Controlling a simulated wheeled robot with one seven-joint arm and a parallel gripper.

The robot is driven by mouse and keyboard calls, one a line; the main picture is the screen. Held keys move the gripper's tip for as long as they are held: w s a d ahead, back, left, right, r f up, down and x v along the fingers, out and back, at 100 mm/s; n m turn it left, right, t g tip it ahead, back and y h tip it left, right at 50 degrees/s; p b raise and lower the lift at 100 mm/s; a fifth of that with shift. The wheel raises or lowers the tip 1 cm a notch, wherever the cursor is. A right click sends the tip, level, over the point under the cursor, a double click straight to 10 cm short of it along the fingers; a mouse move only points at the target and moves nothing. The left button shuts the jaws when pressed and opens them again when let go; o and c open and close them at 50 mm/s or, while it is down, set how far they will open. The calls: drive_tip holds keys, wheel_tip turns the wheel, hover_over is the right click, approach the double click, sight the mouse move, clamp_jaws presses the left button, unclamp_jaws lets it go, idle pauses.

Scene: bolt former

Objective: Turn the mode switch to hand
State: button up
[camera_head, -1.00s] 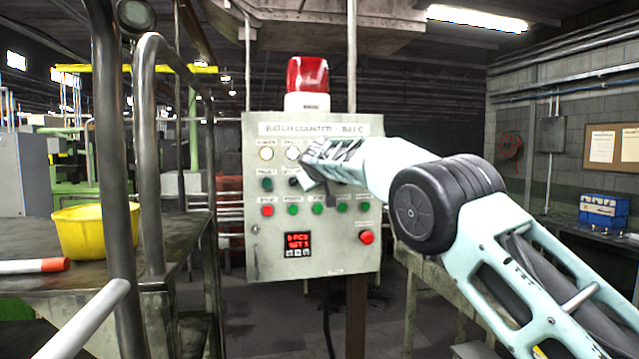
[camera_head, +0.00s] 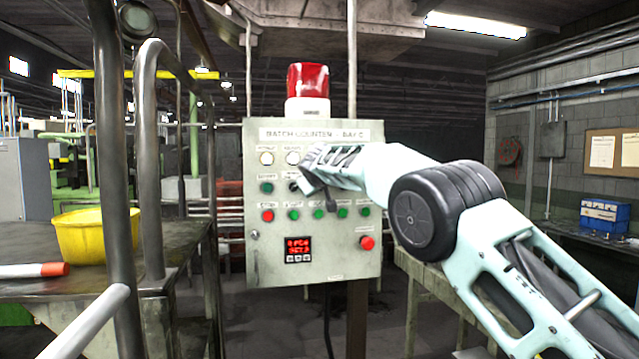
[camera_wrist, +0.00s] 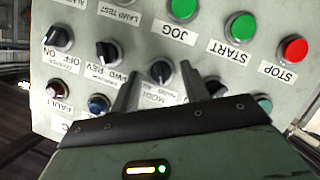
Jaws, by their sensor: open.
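The mode switch (camera_wrist: 161,72) is a small black rotary knob with a MODE label on the grey panel. The wrist view shows the panel upside down. My gripper (camera_wrist: 160,70) is open, with one dark finger on each side of the knob and gaps between. I cannot tell how deep the fingertips reach around it or which position its pointer marks. In the head view, my gripper (camera_head: 314,186) is at the upper middle of the control panel (camera_head: 345,262) and hides the mode switch.
Close to the mode switch are a FWD/REV knob (camera_wrist: 106,52) and another black knob (camera_wrist: 216,88). Green JOG (camera_wrist: 183,8) and START (camera_wrist: 240,27) buttons and a red STOP button (camera_wrist: 291,48) share the panel. A metal railing (camera_head: 150,150) stands left.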

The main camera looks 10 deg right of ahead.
drive_tip(key=b+v, duration=1)
drive_tip(key=v, duration=0.7)
drive_tip(key=shift+s, duration=0.1)
drive_tip(key=s+a+f+n+g+y, duration=0.1)
drive_tip(key=s+a+f+g+y, duration=0.2)
drive_tip(key=s+f, duration=0.85)
drive_tip(key=s+a+f+n+g+y, duration=0.1)
drive_tip(key=s+a+f+g, duration=0.35)
drive_tip(key=s+f, duration=0.65)
drive_tip(key=s+d+f+g, duration=0.2)
drive_tip(key=s+f+g, duration=0.1)
drive_tip(key=s+f, duration=0.6)
drive_tip(key=s+d+f+n+g, duration=0.1)
drive_tip(key=s+d+f+g, duration=0.2)
drive_tip(key=s+f, duration=0.7)
drive_tip(key=s, duration=0.7)
drive_tip(key=shift+s+d+n+b, duration=0.25)
drive_tip(key=shift+n+b, duration=0.05)
